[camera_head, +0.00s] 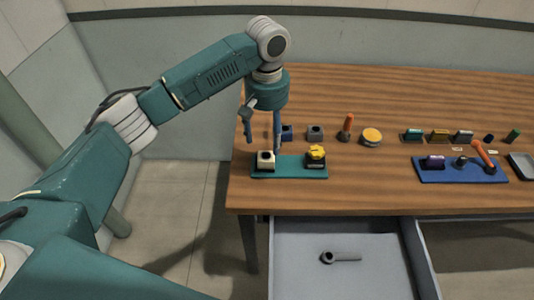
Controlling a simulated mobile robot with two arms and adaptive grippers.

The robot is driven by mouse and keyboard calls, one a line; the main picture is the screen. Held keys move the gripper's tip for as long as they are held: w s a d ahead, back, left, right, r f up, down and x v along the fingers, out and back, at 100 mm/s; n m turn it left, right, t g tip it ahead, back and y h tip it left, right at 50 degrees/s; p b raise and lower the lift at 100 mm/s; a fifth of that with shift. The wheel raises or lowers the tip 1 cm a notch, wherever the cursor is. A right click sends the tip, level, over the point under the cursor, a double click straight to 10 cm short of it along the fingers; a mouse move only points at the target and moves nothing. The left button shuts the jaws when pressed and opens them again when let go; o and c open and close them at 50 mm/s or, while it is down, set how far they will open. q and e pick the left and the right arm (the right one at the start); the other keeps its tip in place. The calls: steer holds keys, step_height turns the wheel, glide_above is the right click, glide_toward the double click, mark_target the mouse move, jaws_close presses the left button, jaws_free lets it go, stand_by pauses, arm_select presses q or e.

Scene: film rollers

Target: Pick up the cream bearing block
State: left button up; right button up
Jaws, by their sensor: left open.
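The cream bearing block (265,160) is a small light block with a dark hole. It sits on the left part of a teal tray (290,172) on the wooden table. My left gripper (263,146) points down just above the cream block. Its fingers are apart, and nothing shows held between them. Whether a finger touches the block I cannot tell. My right gripper is not in view.
A yellow-topped block (316,155) sits on the tray's right part. Behind are a blue block (286,132), a grey block (315,132), an orange-handled tool (347,126) and a yellow disc (371,136). A blue tray (455,175) stands right. An open drawer (385,275) holds a grey tool (338,258).

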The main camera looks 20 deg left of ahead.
mark_target(266, 157)
arm_select(q)
steer(key=shift+s+d+f, duration=0.1)
steer(key=shift+s+f, duration=0.05)
steer(key=shift+f, duration=0.4)
steer(key=shift+s+f, duration=0.15)
steer(key=shift+f, duration=0.75)
steer(key=shift+w+f, duration=0.15)
steer(key=shift+f, duration=0.2)
steer(key=f, duration=0.1)
steer(key=f+p, duration=0.1)
steer(key=f, duration=0.2)
steer(key=shift+w+a+f, duration=0.15)
steer(key=shift+a+f, duration=0.05)
steer(key=shift+a, duration=0.05)
steer(key=shift+f, duration=0.25)
steer(key=shift+c, duration=1.3)
steer(key=c, duration=0.8)
jaws_close()
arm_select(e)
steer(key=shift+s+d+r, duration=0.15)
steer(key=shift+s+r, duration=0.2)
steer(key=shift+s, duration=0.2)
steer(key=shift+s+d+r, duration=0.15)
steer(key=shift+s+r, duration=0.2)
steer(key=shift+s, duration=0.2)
